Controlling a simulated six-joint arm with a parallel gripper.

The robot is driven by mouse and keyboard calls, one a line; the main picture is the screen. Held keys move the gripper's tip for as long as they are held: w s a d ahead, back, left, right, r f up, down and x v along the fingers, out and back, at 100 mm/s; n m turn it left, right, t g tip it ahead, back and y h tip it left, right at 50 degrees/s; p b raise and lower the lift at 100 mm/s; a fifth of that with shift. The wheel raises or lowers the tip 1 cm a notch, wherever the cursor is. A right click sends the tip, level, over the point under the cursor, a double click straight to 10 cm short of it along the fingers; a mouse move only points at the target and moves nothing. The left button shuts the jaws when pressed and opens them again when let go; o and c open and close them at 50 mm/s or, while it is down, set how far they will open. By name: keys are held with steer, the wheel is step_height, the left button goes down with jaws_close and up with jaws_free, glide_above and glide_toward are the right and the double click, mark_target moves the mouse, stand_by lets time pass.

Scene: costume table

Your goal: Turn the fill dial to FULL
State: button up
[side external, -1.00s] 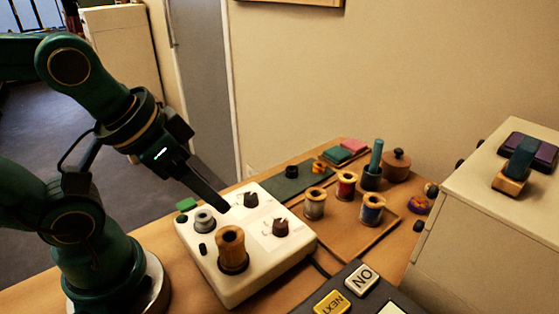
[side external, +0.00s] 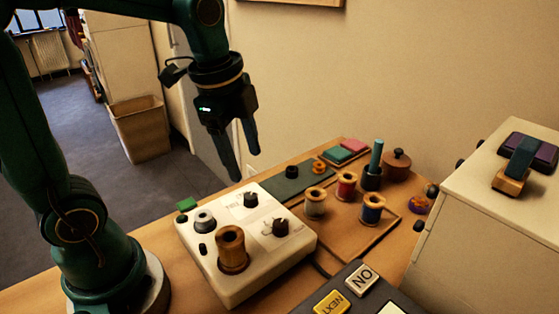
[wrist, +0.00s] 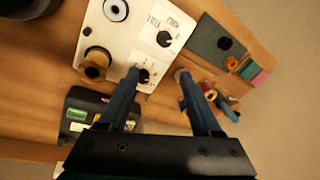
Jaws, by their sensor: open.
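A white box (side external: 215,275) on the table carries two dark dials. One dial (side external: 250,198) is near its far edge and the other dial (side external: 281,227) is near its right corner. Both show in the wrist view, as the far dial (wrist: 164,38) and the corner dial (wrist: 143,75). My gripper (side external: 246,166) is open and empty, pointing down, apart from both dials. In the wrist view the corner dial is seen between my fingers (wrist: 158,74), close to the left one.
A wooden spool (side external: 231,248) and a grey knob (side external: 204,220) stand on the box. A board with several thread spools (side external: 372,208) lies to the right. A dark panel with ON and NEXT buttons (side external: 360,277) is in front. A beige cabinet (side external: 480,240) stands at the right.

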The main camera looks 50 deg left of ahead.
steer(key=g, duration=0.2)
glide_above(250, 195)
steer(key=shift+m, duration=0.3)
steer(key=f, duration=0.5)
steer(key=shift+w+d, duration=0.1)
steer(key=shift+d, duration=0.1)
steer(key=shift+f, duration=0.25)
steer(key=shift+a+f, duration=0.1)
steer(key=shift+f, duration=2.45)
jaws_close()
